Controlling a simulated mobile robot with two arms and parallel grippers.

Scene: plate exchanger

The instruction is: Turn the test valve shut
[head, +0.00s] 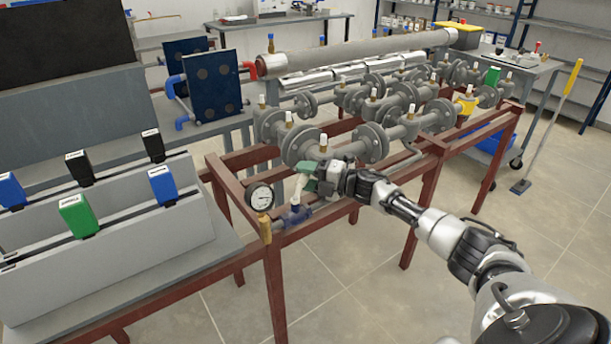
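My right gripper (318,183) reaches in from the right, at the near end of the pipework, beside a small valve assembly. This has a blue valve body (296,214) low on the frame and a pale upright piece (299,190) above it. A green part (306,168) shows right at the gripper's fingers; whether they touch or grip it is too small to tell. A round white pressure gauge (260,198) stands just left of the valve, above a brass fitting (265,230). My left gripper is not in view.
A dark red steel frame (275,290) carries grey flanged pipes (370,143) behind the gripper. A grey rack (110,230) with green, blue and black clips stands at the left. Open tiled floor (350,290) lies in front and right.

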